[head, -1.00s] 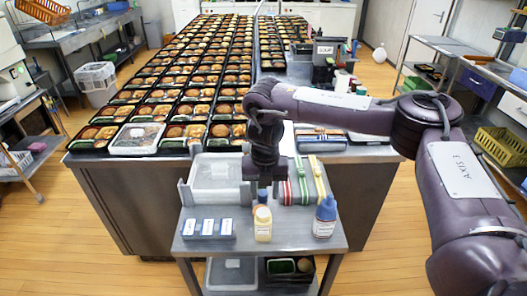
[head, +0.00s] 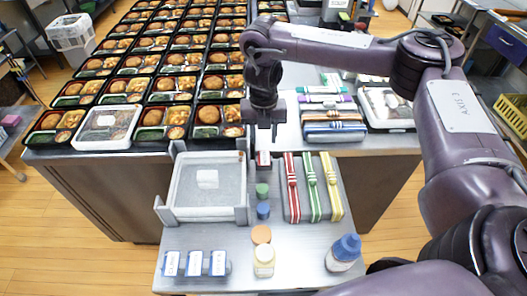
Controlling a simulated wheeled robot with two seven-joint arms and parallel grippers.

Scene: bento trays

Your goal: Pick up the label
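Three small blue blocks with white, blue-printed labels (head: 195,263) stand in a row at the front left of the steel cart. My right gripper (head: 264,138) points down over the cart's far edge, right of the frame and behind the labelled blocks. Its fingers look apart. A small white and red object (head: 263,158) shows just below them; I cannot tell whether they touch it. My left gripper is out of view.
Small capped bottles (head: 263,262) stand in a line near the cart's middle. A blue-capped bottle (head: 343,253) stands front right. Red, green and yellow banded strips (head: 312,185) lie at the right. Behind, a long table carries many filled bento trays (head: 165,89).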

